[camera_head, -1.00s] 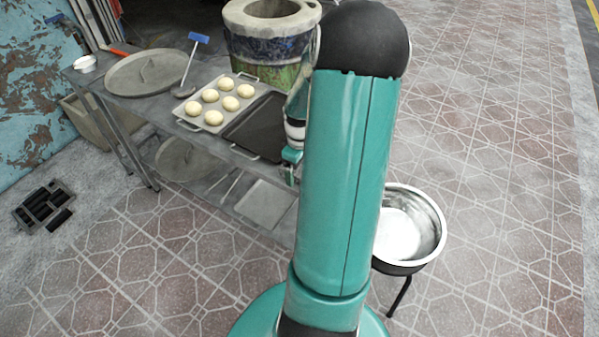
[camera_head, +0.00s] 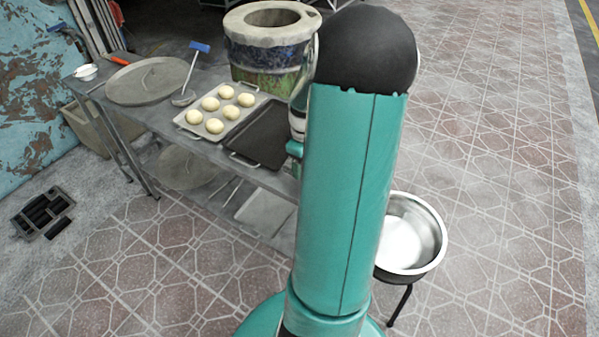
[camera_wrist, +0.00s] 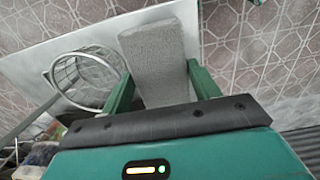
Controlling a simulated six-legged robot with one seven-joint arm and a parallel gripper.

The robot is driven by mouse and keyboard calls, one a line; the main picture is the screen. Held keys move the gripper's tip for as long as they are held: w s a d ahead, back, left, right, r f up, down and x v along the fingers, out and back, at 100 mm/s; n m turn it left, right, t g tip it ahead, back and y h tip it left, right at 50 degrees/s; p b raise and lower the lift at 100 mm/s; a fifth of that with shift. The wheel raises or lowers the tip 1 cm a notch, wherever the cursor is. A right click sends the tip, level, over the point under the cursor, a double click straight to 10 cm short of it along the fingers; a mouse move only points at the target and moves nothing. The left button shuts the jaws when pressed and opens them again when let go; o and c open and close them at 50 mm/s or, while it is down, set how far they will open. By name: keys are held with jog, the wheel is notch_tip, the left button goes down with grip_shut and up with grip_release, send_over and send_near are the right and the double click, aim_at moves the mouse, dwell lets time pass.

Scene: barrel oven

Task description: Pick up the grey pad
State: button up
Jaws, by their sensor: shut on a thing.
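The grey pad (camera_wrist: 155,62) is a light grey, rough-looking block in the wrist view. It lies between the two green fingers of my gripper (camera_wrist: 158,85), which is shut on it. The pad's far end reaches out past the fingertips, and its near end is hidden behind the dark edge of my gripper's body. In the head view my arm hides the pad and the fingertips; a small teal part of my wrist shows beside the table's right end.
A metal table (camera_head: 215,153) holds a round lid (camera_head: 148,82), a tray of dough balls (camera_head: 195,133), a dark tray (camera_head: 262,130) and a blue-handled tool (camera_head: 190,78). A barrel oven (camera_head: 268,55) stands behind it. A metal bowl (camera_head: 425,235) on a stand is at right. A wire basket (camera_wrist: 85,75) is left of the pad.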

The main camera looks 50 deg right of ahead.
jog(key=d+r, duration=0.1)
jog(key=s+d+r, duration=0.1)
jog(key=d+r, duration=0.1)
jog(key=r, duration=0.1)
jog(key=shift+s+d, duration=0.1)
jog(key=shift+s, duration=0.15)
jog(key=s+d+r, duration=0.4)
jog(key=d, duration=0.4)
jog(key=o, duration=0.5)
jog(key=shift+s+r, duration=0.1)
jog(key=shift+r, duration=0.05)
jog(key=shift+c, duration=0.2)
jog(key=shift+d, duration=0.1)
jog(key=c, duration=0.4)
jog(key=shift+o, duration=0.2)
jog(key=shift+s, duration=0.1)
